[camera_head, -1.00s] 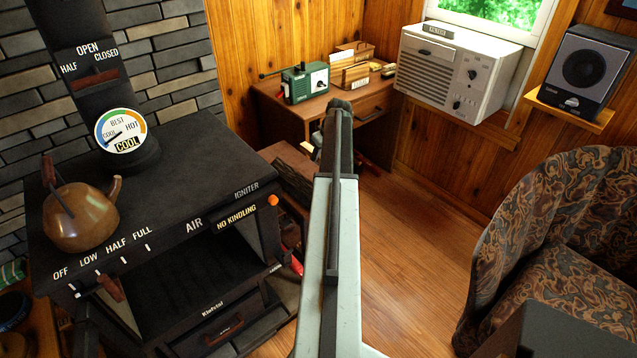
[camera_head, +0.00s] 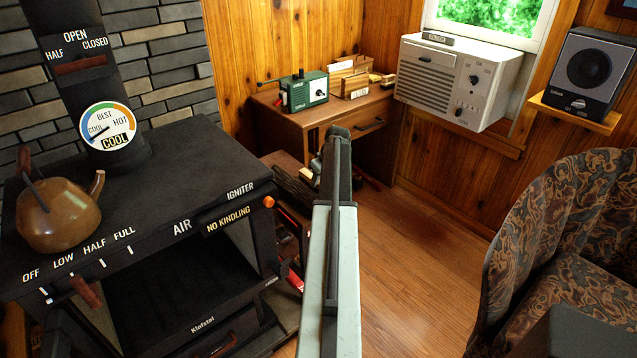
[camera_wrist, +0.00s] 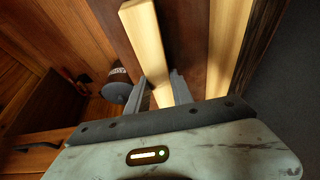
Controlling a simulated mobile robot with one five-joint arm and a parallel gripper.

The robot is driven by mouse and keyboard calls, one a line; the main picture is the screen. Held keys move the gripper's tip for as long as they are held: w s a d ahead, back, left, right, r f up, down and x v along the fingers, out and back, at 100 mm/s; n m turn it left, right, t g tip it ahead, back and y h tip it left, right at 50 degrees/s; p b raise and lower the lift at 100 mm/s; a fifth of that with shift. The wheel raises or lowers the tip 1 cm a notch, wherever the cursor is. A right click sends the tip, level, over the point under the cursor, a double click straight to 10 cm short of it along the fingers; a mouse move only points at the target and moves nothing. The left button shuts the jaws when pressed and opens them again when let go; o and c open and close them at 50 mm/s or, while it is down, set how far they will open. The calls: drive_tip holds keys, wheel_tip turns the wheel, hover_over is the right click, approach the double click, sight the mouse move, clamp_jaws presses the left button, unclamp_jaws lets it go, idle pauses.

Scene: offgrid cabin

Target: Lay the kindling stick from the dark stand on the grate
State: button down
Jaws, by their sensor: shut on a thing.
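In the wrist view my gripper (camera_wrist: 160,92) is shut on a pale wooden kindling stick (camera_wrist: 143,35), which runs up and away between the two grey fingers. A second pale stick (camera_wrist: 228,45) lies to its right, apart from the fingers. A dark brown surface (camera_wrist: 185,25) shows between the sticks; I cannot tell if it is the dark stand.
A copper kettle (camera_head: 58,215) sits on the stove top. Dark logs (camera_head: 293,187) lie right of the stove. A wooden desk (camera_head: 325,112) stands behind, and a patterned armchair (camera_head: 560,230) at right. The wooden floor (camera_head: 420,260) between is clear.

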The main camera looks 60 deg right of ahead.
drive_tip(key=c, duration=1.1)
unclamp_jaws()
drive_tip(key=shift+f, duration=0.1)
drive_tip(key=shift+r+p, duration=0.5)
drive_tip(key=p+v, duration=1)
drive_tip(key=v, duration=0.1)
drive_tip(key=shift+s+a+r, duration=0.1)
drive_tip(key=shift+r, duration=0.1)
drive_tip(key=shift+f, duration=0.1)
